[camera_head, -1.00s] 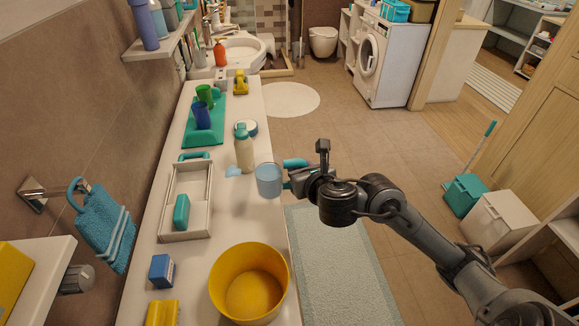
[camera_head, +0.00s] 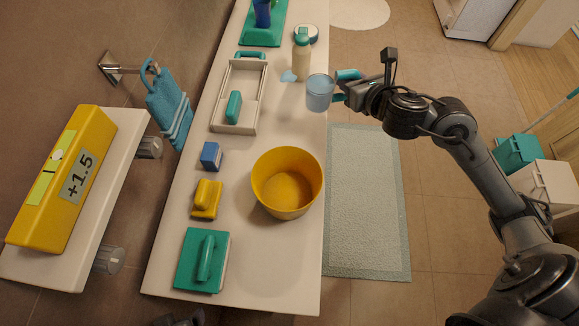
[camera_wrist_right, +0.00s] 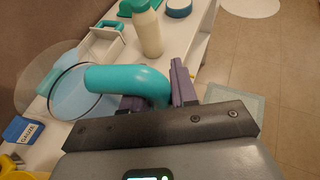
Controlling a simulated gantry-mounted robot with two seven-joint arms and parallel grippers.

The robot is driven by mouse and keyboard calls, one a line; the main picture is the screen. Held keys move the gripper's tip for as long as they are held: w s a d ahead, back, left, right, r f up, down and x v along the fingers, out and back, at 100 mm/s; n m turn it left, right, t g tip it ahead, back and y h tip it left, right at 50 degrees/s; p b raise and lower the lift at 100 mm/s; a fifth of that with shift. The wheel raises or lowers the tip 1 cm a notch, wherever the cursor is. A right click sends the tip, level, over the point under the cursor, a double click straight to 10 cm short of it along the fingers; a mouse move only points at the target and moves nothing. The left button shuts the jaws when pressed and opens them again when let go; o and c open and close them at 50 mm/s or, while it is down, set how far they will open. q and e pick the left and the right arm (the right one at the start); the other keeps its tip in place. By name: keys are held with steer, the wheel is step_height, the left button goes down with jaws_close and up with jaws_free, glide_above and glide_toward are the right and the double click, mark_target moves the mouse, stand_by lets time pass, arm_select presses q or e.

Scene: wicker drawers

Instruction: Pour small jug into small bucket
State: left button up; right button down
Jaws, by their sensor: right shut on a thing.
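The small jug (camera_head: 319,94) is translucent blue with a teal handle. My right gripper (camera_head: 343,88) is shut on that handle. The jug appears upright, at the right edge of the counter. In the right wrist view the teal handle (camera_wrist_right: 125,80) sits between the fingers, and the clear jug body (camera_wrist_right: 75,95) is to its left. The small bucket (camera_head: 287,205) is yellow, open-topped and stands on the counter nearer to me than the jug. The bucket's inside shows no contents that I can make out. My left gripper is not clearly in view.
A cream bottle (camera_head: 301,60) stands just behind the jug. The counter in front of the bucket is clear.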

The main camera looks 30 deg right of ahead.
mark_target(308, 91)
steer(key=w+a+n+y, duration=0.1)
steer(key=a, duration=0.1)
steer(key=w+a+n+y, duration=0.1)
steer(key=n+y, duration=0.1)
steer(key=a+n+y+p, duration=0.1)
steer(key=a+y, duration=0.1)
steer(key=shift+w+a+r+n, duration=0.1)
steer(key=shift+w+a+n, duration=0.25)
steer(key=shift+w+n, duration=0.05)
steer(key=a+n+g+y, duration=0.1)
steer(key=n+y, duration=0.1)
steer(key=a+n+g+y+p, duration=0.1)
steer(key=a+n+y, duration=0.1)
steer(key=shift+a+r+y, duration=0.15)
steer(key=shift+a+y, duration=0.15)
steer(key=shift+y, duration=0.1)
steer(key=shift+s+a+r+n+g+y+p, duration=0.1)
steer(key=shift+s+a+n+g+y+p, duration=0.1)
steer(key=shift+a+n+g+y, duration=0.25)
steer(key=shift+s+a+r+n+g+y+p, duration=0.1)
steer(key=shift+s+a+n+g+y+p, duration=0.1)
steer(key=shift+n+g+y, duration=0.35)
steer(key=shift+s+a+n+g+y, duration=0.15)
steer(key=shift+s+n+g+y, duration=0.15)
steer(key=shift+n+y, duration=0.15)
